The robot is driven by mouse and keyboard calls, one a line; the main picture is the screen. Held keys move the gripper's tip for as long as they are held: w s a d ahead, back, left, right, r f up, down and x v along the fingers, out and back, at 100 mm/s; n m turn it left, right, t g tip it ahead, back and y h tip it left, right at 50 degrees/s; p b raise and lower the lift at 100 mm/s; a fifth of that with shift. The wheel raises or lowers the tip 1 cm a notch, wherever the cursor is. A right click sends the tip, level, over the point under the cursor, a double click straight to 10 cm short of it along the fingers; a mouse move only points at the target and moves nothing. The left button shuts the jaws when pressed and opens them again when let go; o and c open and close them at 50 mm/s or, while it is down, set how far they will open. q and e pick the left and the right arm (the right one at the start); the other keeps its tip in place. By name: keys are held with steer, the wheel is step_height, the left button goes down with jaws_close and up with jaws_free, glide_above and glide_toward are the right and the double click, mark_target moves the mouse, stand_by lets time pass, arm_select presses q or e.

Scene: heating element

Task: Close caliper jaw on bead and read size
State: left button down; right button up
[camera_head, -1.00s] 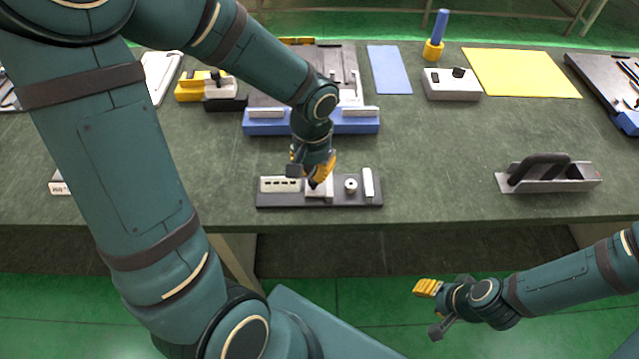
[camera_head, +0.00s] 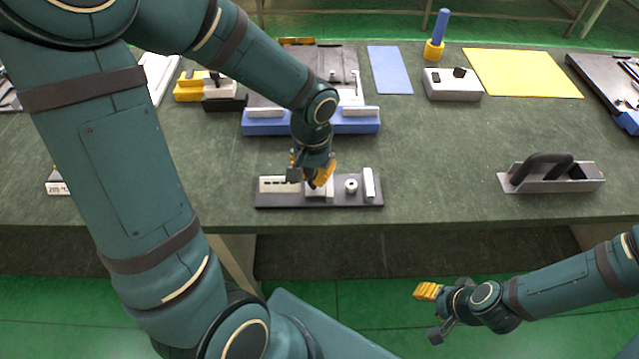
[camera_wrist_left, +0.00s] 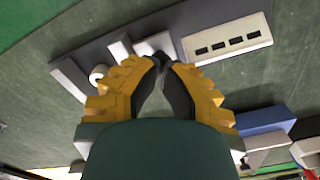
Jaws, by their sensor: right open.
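The caliper's dark base (camera_head: 345,201) lies near the table's front edge. It carries a pale panel with several dark windows (camera_head: 279,184), a light sliding jaw block (camera_head: 321,194), a small round bead (camera_head: 351,185) and an upright pale jaw (camera_head: 369,184). A gap shows between block and bead. My left gripper (camera_head: 315,184) is down at the block. In the left wrist view, its fingertips (camera_wrist_left: 161,60) meet beside the block (camera_wrist_left: 155,43); the bead (camera_wrist_left: 98,73) stands apart. Anything pinched between the tips is hidden. My right gripper (camera_head: 424,292) is open, away in front of the table.
A blue fixture (camera_head: 262,125) stands behind the caliper. A grey tray with a dark handle (camera_head: 550,178) lies to the right. A grey box (camera_head: 452,84), a blue mat (camera_head: 389,69) and a yellow mat (camera_head: 522,73) lie at the back. The table between caliper and tray is clear.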

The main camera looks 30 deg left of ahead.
arm_select(q)
steer(key=shift+f, duration=0.35)
steer(key=shift+w+d+f+b, duration=0.1)
steer(key=shift+w+d+b, duration=0.2)
steer(key=shift+d, duration=0.35)
steer(key=shift+w+d+f+b, duration=0.1)
steer(key=shift+w+d+b, duration=0.25)
steer(key=shift+d, duration=0.35)
steer(key=shift+w+d+b, duration=0.15)
steer(key=shift+w+d, duration=0.25)
steer(key=shift+d, duration=0.25)
stand_by(1.7)
stand_by(0.6)
step_height(320, 180, up, 7)
steer(key=p, duration=0.5)
steer(key=shift+w+r, duration=0.15)
stand_by(0.6)
